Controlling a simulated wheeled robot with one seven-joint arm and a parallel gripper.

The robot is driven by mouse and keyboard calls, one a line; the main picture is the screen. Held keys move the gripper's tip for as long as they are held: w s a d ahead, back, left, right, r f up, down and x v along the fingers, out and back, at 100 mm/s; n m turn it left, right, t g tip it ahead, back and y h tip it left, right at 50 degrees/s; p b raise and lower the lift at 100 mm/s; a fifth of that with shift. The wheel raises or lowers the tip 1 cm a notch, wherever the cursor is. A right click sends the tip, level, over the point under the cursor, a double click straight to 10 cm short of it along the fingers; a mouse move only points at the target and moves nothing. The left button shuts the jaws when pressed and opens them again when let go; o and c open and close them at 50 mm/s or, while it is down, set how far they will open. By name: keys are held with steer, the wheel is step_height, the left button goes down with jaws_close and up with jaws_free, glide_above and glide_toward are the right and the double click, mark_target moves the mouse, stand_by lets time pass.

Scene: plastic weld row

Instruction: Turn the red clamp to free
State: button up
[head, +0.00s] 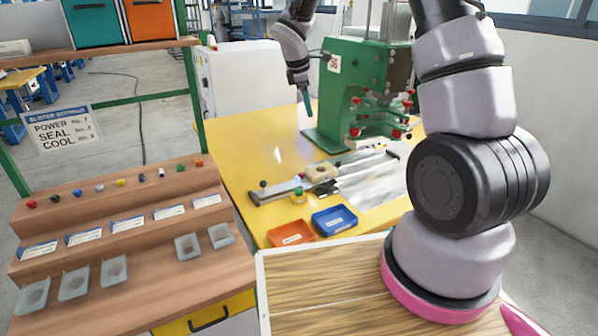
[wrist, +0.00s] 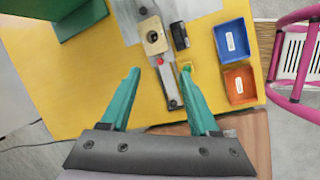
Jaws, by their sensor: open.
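A small round red part (wrist: 159,61) sits on the grey metal rail (wrist: 168,83) in the wrist view, just below a beige block (wrist: 155,37). I take it for the red clamp; which way it is turned is too small to tell. In the head view my gripper (head: 306,98) hangs above the table, left of the green press (head: 345,85).
Red knobs (head: 396,134) stick out from the press. A blue tray (head: 334,220) and an orange tray (head: 291,233) stand at the table's front edge. A stepped wooden shelf (head: 130,270) is left; yellow table (head: 240,150) is bare at left.

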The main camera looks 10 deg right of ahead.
mark_target(301, 174)
steer(key=w+a+f+n, duration=0.2)
steer(key=w+f+n, duration=0.15)
steer(key=f, duration=0.55)
steer(key=w+a+f+n, duration=0.2)
steer(key=a+f+n, duration=0.15)
steer(key=f, duration=0.65)
steer(key=shift+h, duration=0.5)
steer(key=x, duration=0.7)
steer(key=s+x, duration=0.1)
steer(key=x, duration=0.2)
steer(key=shift+w+d+f, duration=0.15)
steer(key=shift+d+f, duration=0.2)
steer(key=shift+d, duration=0.05)
steer(key=shift+c, duration=0.4)
jaws_close()
